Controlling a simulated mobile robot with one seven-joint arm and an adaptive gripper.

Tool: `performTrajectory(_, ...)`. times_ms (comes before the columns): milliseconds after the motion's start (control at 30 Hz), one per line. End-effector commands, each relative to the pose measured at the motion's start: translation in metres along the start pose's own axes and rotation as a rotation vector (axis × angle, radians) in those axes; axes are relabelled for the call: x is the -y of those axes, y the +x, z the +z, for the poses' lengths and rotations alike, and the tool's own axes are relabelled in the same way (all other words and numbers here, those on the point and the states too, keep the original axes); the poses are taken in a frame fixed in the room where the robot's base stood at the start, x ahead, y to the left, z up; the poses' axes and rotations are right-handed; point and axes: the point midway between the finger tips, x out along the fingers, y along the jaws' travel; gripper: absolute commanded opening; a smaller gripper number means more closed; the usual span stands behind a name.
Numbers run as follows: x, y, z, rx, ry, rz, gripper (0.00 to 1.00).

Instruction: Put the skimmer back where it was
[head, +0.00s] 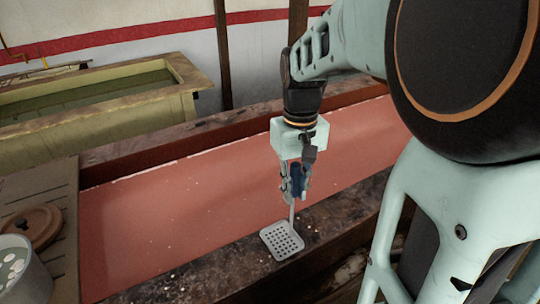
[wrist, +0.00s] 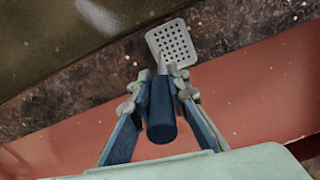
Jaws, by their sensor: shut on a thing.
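The skimmer (head: 283,240) has a flat grey perforated square head, a thin grey shaft and a dark blue handle. My gripper (head: 294,188) is shut on the handle and holds the skimmer with its head downward, over the near edge of the red surface. In the wrist view the blue handle (wrist: 161,112) sits between the two fingers, and the perforated head (wrist: 172,44) points away from my gripper. In the head view the head appears over the dark wooden rail; I cannot tell whether it touches it.
A long red-bottomed trough (head: 170,225) runs across the scene between dark wooden rails. A greenish basin of liquid (head: 90,95) stands behind at the left. At the lower left are a slatted wooden board (head: 45,185), a brown round lid (head: 32,226) and a grey pot (head: 22,280) with pale round pieces.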

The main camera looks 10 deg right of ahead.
Motion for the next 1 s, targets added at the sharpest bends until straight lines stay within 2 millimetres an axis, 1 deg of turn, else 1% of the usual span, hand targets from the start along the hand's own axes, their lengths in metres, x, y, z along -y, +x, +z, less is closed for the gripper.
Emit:
performTrajectory(233, 0.0, 0.0, 0.0, -0.002, 0.001, 0.0, 0.0)
performTrajectory(400, 0.0, 0.005, -0.001, -0.002, 0.001, 0.0, 0.0)
performTrajectory(433, 0.0, 0.005, 0.0, -0.001, 0.001, 0.0, 0.16)
performTrajectory(533, 0.0, 0.005, 0.0, -0.001, 0.001, 0.0, 0.27)
performTrajectory(600, 0.0, 0.005, 0.0, -0.001, 0.001, 0.0, 0.33)
performTrajectory(867, 0.0, 0.004, 0.0, -0.001, 0.001, 0.0, 0.33)
performTrajectory(1000, 0.0, -0.006, -0.001, -0.004, 0.001, 0.001, 0.33)
